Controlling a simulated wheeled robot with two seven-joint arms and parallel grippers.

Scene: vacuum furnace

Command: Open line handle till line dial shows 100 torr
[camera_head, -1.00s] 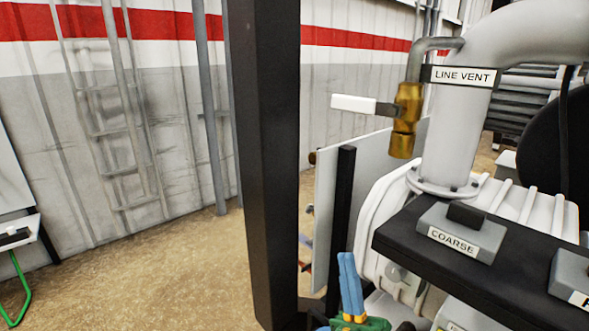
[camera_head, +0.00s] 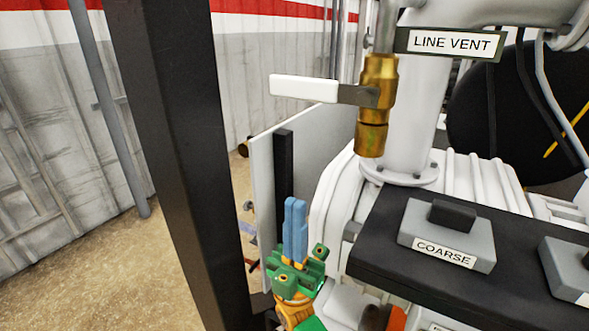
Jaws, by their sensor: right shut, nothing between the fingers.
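The line handle, a white lever (camera_head: 304,88), sticks out to the left from a brass valve (camera_head: 376,105) and lies roughly level. A label reading LINE VENT (camera_head: 449,42) is on the white pipe (camera_head: 417,110) beside it. My right gripper (camera_head: 295,205) is below the lever with its blue fingers pointing up. The fingers are together with nothing between them, and apart from the lever. My left gripper is not in view. No line dial shows in this view.
A black shelf (camera_head: 375,262) at lower right carries a grey box labelled COARSE (camera_head: 447,233) and another box at the right edge. A thick black post (camera_head: 180,150) stands at left. A grey panel (camera_head: 262,170) stands behind my right gripper.

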